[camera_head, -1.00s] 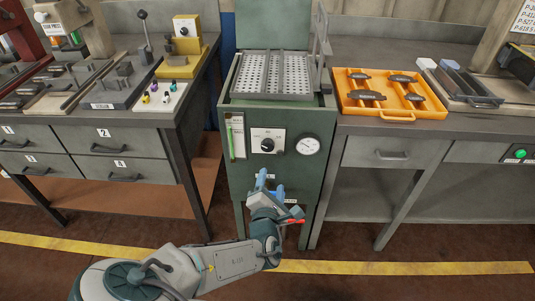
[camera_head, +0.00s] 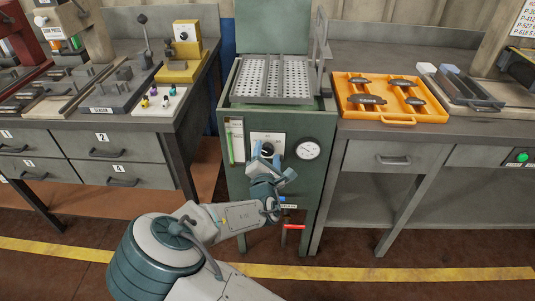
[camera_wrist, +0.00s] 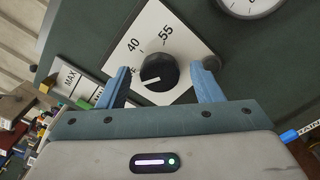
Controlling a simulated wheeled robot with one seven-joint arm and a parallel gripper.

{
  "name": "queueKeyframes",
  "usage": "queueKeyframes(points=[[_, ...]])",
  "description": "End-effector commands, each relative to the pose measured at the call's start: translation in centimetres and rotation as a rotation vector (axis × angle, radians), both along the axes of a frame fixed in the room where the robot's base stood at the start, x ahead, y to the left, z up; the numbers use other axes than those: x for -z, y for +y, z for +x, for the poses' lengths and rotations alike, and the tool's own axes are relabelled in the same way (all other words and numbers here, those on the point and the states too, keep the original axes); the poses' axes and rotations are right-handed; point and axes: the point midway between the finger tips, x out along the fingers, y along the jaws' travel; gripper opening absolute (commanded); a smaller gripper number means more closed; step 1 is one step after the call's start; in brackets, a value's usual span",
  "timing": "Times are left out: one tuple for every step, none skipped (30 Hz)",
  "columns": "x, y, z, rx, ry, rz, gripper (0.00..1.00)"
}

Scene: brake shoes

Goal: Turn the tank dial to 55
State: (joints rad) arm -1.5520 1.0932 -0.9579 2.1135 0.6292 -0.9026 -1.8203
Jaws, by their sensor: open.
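The tank dial is a round black knob (camera_wrist: 158,72) on a white plate (camera_wrist: 176,30) marked 40 and 55, with a partly hidden mark at its left. The knob's white line points left in the wrist view, away from 40 and 55, towards that partly hidden mark. In the head view the dial plate (camera_head: 258,137) is on the green tank's front (camera_head: 235,185), with the knob mostly behind my gripper (camera_head: 266,153). My gripper's blue fingers (camera_wrist: 165,75) are open, one on each side of the knob. I cannot tell whether they touch it.
A round gauge (camera_head: 308,149) is right of the dial, and a green level strip (camera_head: 231,142) is left. A red-handled valve (camera_head: 294,227) sits lower on the tank. A perforated basket (camera_head: 272,78) is on top. Benches stand on both sides, one with an orange tray (camera_head: 350,109).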

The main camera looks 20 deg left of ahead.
Motion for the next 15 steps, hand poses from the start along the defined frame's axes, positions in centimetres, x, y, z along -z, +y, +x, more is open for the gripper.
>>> queueKeyframes(points=[[0.02,0.10,0.38,0.000,0.000,0.000,0.59],[0.03,0.11,0.53,0.000,0.000,0.000,0.59],[0.02,0.13,0.68,0.000,0.000,0.000,0.59],[0.02,0.15,0.76,0.000,0.000,0.000,0.59],[0.01,0.16,0.80,0.000,0.000,0.000,0.59],[0.01,0.18,0.83,0.000,0.000,0.000,0.59],[0.01,0.19,0.84,0.000,0.000,0.000,0.59],[0.01,0.19,0.84,0.000,0.000,0.000,0.59],[0.01,0.19,0.83,0.000,0.000,0.000,0.59],[0.00,0.20,0.82,0.000,0.000,0.000,0.59],[0.00,0.20,0.82,0.000,0.000,0.000,0.59],[-0.01,0.19,0.82,0.000,0.000,0.000,0.57],[0.00,0.19,0.81,0.000,0.000,0.000,0.48],[-0.01,0.19,0.81,0.000,0.000,0.000,0.40],[-0.01,0.19,0.81,0.000,0.000,0.000,0.29]])
